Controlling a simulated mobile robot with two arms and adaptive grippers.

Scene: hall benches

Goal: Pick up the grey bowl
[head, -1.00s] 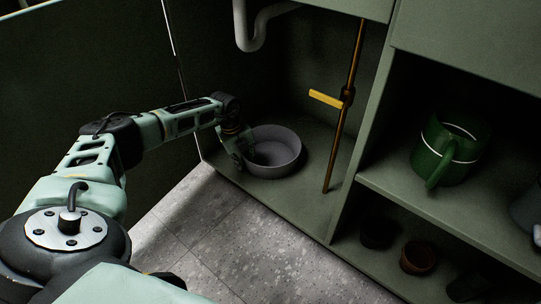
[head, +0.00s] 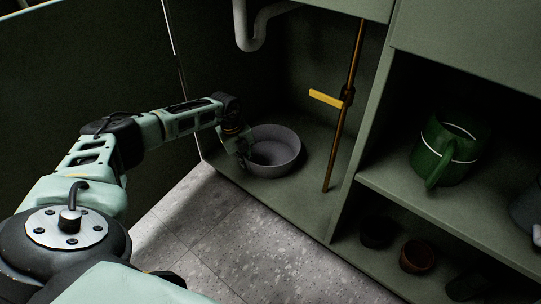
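The grey bowl (head: 280,158) sits upright on the floor of the open cabinet, below the white drain pipe. My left arm reaches in from the left, and its gripper (head: 245,155) is at the bowl's left rim. The gripper is small and dark here, and one part seems to reach inside the bowl. I cannot tell whether its fingers are closed on the rim. My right gripper is not in view.
A copper pipe with a yellow handle (head: 325,98) stands right of the bowl. The white drain pipe (head: 250,35) hangs above. A green watering can (head: 446,152) is on the right shelf, with small pots (head: 418,258) below. The cabinet's left wall is close to my arm.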

